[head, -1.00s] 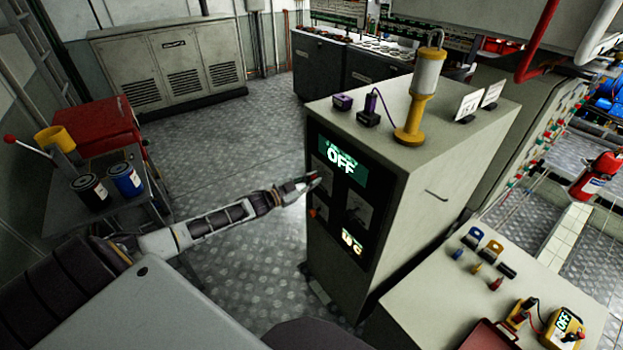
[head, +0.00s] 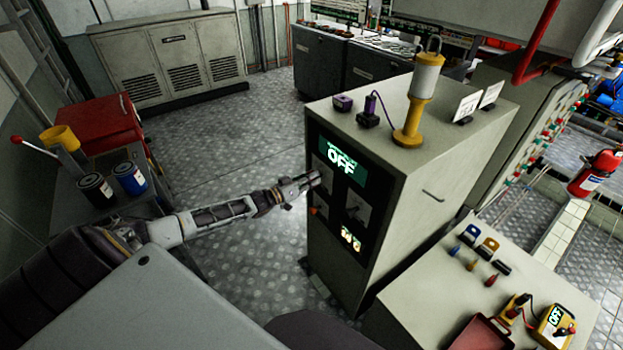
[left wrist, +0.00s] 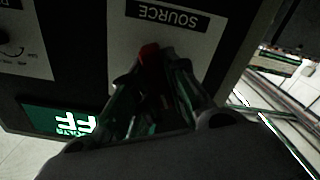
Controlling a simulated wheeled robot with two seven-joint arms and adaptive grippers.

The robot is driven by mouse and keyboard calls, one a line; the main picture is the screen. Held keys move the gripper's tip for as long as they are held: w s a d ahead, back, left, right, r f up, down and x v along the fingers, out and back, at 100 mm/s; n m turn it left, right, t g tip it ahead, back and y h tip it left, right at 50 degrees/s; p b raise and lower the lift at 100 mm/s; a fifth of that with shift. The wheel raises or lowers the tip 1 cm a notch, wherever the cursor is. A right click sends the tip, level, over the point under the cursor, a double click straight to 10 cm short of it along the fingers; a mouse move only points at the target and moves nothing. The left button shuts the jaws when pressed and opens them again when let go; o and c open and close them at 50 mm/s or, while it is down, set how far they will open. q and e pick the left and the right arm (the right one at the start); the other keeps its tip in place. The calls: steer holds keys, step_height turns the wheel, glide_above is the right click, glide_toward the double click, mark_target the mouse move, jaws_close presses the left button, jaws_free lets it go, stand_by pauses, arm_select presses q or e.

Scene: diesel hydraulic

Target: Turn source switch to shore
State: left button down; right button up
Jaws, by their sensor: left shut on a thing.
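The source switch shows as a red-tipped knob (left wrist: 149,52) under an upside-down SOURCE label (left wrist: 168,15) in the left wrist view. My left gripper (left wrist: 158,62) is shut on this knob, with its fingers around it; the fingers hide most of it. In the head view my left gripper (head: 312,180) reaches the upper left of the black panel (head: 318,240) on the grey cabinet (head: 410,210). The green display (head: 342,160) there reads OFF. The switch's pointing direction is hidden. My right gripper is not in view.
A second dial (head: 355,212) and a small lit readout (head: 350,239) sit lower on the panel, with an orange knob (head: 319,211). A yellow lamp (head: 422,95) stands on the cabinet. A red toolbox (head: 105,122) and cans are at left. Floor between is clear.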

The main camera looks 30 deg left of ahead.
arm_select(q)
steer(key=shift+f+n, duration=0.1)
steer(key=shift+n, duration=1.6)
steer(key=c, duration=1.4)
jaws_free()
steer(key=shift+a, duration=0.1)
steer(key=shift+v, duration=5.95)
